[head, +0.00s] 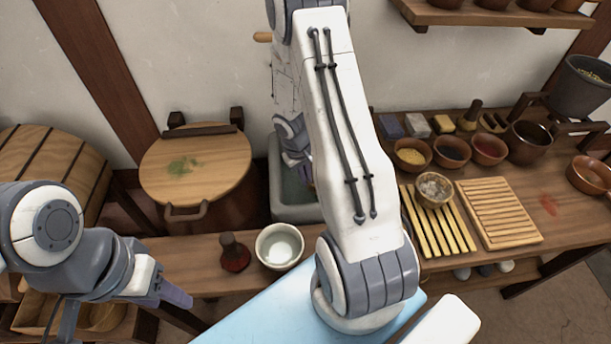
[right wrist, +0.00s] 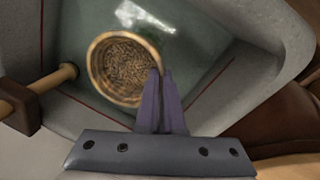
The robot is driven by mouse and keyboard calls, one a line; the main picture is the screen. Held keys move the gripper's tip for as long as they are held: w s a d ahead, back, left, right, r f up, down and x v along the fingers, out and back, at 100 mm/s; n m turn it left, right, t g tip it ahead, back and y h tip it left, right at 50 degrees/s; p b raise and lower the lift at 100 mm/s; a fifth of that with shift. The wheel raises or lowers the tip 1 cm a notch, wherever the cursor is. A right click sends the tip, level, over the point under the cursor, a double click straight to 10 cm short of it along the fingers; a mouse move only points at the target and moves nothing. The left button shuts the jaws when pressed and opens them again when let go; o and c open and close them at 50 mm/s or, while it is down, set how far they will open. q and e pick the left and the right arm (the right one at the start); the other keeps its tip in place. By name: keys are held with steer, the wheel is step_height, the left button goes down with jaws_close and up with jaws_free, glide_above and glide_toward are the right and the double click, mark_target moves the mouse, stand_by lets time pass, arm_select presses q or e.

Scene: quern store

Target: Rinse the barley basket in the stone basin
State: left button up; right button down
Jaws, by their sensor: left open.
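The barley basket (right wrist: 125,68) is round, with a pale rim and brown grain inside. In the right wrist view it sits within the grey stone basin (right wrist: 262,98), over greenish water. My right gripper (right wrist: 162,72) has its two purple fingers close together on the basket's near right rim, one inside and one outside. In the head view the basin (head: 293,214) stands behind the bench, partly covered by my right arm, and the basket is hidden. My left gripper (head: 176,295) is open and empty at the lower left, above the bench's front edge.
A wooden-lidded tub (head: 222,160) stands left of the basin. A white bowl (head: 279,246) and a dark red bottle (head: 234,254) stand on the bench in front. A slatted rack (head: 436,235) and several bowls lie right. A wooden peg (right wrist: 50,80) juts over the basin's left side.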

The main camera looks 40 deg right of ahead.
steer(key=shift+f+b, duration=1.6)
steer(key=shift+f, duration=0.65)
stand_by(0.9)
step_height(320, 180, up, 16)
steer(key=p, duration=1.3)
steer(key=shift+p, duration=0.3)
stand_by(2.0)
steer(key=shift+r+p, duration=1.55)
steer(key=shift+r, duration=0.4)
